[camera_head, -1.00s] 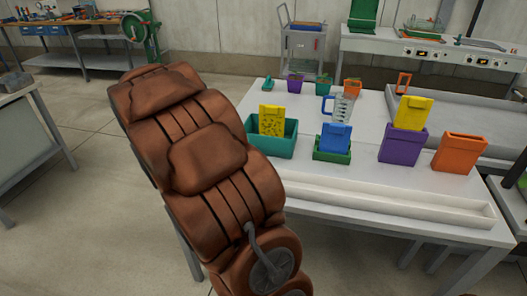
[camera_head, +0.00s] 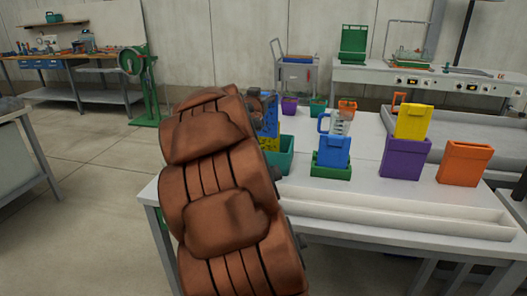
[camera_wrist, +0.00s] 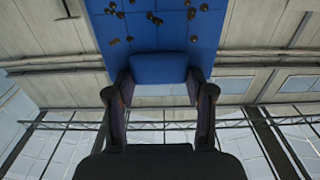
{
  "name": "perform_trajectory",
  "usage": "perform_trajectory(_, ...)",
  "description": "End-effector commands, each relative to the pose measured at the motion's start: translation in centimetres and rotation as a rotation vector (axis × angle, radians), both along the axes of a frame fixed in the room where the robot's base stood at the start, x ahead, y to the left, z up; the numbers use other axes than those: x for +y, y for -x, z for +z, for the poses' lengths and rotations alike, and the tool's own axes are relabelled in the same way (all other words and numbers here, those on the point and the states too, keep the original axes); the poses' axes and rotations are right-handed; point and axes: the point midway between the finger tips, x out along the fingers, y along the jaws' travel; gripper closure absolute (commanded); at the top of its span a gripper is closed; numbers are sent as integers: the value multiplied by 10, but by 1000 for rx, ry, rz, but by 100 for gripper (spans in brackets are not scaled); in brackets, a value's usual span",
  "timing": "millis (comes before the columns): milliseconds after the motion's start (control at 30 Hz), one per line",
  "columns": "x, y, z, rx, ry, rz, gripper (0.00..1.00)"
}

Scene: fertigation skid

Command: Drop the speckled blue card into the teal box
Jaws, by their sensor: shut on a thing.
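My gripper (camera_wrist: 160,88) is shut on the speckled blue card (camera_wrist: 160,30), which has dark specks, in the wrist view. In the head view the blue card (camera_head: 270,122) shows beside my arm, over the teal box (camera_head: 287,158), in front of or above a speckled yellow card (camera_head: 269,145). My arm hides the left part of the teal box, and I cannot tell whether the blue card is inside its rim. My gripper is mostly hidden there.
Right of the teal box stand a green box (camera_head: 331,171) with a plain blue card (camera_head: 334,151), a purple box (camera_head: 404,158) with a yellow card (camera_head: 411,121), and an orange box (camera_head: 464,163). A white trough (camera_head: 400,215) runs along the front.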

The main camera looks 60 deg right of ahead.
Motion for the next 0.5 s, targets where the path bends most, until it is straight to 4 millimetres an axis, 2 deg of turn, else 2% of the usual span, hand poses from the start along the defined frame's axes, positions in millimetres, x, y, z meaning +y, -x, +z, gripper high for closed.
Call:
perform_trajectory(100,1,-1,-26,4,-8,3,82)
perform_trajectory(200,1,-1,-40,2,-3,2,82)
perform_trajectory(500,1,-1,-61,1,-3,4,82)
